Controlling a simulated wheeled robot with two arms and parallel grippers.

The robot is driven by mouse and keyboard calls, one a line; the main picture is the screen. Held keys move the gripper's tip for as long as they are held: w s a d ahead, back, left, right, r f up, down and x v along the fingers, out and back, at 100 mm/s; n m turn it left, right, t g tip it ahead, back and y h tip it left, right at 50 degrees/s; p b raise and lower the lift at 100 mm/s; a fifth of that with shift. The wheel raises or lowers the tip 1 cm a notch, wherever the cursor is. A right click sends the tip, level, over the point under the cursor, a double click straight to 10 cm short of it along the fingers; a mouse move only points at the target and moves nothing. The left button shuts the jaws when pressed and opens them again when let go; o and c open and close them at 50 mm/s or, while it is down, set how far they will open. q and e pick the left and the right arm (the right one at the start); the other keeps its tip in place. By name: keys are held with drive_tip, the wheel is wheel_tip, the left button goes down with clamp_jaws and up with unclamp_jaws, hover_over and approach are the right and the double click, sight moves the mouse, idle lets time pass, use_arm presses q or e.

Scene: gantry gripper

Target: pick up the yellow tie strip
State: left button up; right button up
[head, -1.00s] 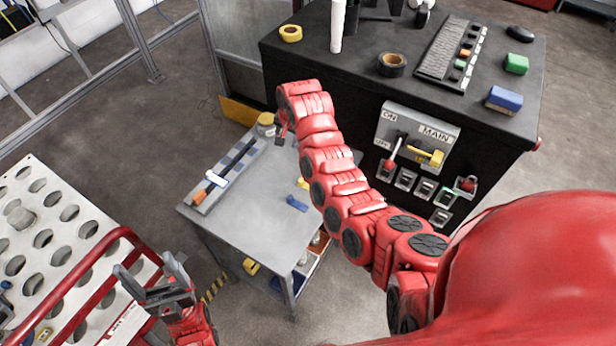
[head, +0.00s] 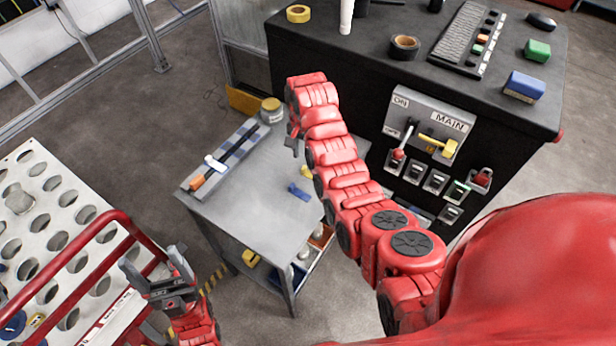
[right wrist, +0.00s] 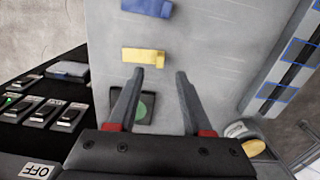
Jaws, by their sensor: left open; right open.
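The yellow tie strip (right wrist: 143,56) lies flat on the grey table in the right wrist view, just beyond my fingertips and a little left of their midline. In the head view, a small part of the yellow strip (head: 306,171) shows beside my right arm. My right gripper (right wrist: 160,72) is open and empty above the table, its fingers pointing toward the strip without visible contact. In the head view, my right gripper (head: 294,140) is partly hidden by its arm. My left gripper (head: 157,272) is open and empty, near the red rail at lower left.
A blue strip (right wrist: 147,8) lies beyond the yellow one. A dark square with a green disc (right wrist: 145,108) lies under my left finger in the wrist view. A jar (head: 271,110) stands at the table's back corner. The black switch cabinet (head: 350,90) stands close to my right arm.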

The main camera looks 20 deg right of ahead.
sight(304, 168)
drive_tip(key=shift+s+f, duration=0.1)
drive_tip(key=shift+f, duration=0.2)
wheel_tip(304, 168, down, 4)
drive_tip(key=p, duration=0.2)
drive_tip(key=shift+r+p, duration=0.1)
drive_tip(key=shift+p, duration=0.3)
drive_tip(key=shift+f, duration=0.7)
clamp_jaws()
